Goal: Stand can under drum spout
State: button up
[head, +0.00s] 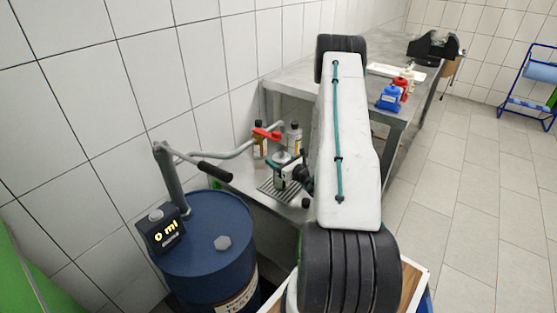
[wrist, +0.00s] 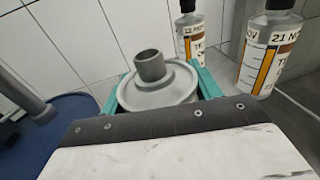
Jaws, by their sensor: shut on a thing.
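A grey metal can (wrist: 160,90) with a short round neck on top fills the middle of the wrist view. My gripper (wrist: 165,88) is shut on it, with teal fingers on both sides. In the head view the can (head: 283,157) is partly hidden by my gripper (head: 288,172), and it looks upright over a slotted drip grate. I cannot tell whether its base touches the grate. The blue drum (head: 205,245) stands at the left. Its pump spout (head: 242,149) reaches right, ending near a red lever (head: 266,134) close above the can.
Two labelled bottles (head: 258,140) (head: 294,138) stand by the wall just behind the can. The black pump handle (head: 203,170) sticks out over the drum beside a display (head: 162,231) reading 0 ml. A grey bench (head: 285,88) holds blue and red containers.

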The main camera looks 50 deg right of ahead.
jog(key=o, duration=1.8)
jog(key=shift+s+r, duration=0.1)
jog(key=shift+s, duration=0.1)
jog(key=s, duration=0.3)
jog(key=s+a, duration=0.1)
jog(key=s, duration=0.7)
jog(key=shift+s+a+r, duration=0.2)
jog(key=shift+s+r, duration=0.05)
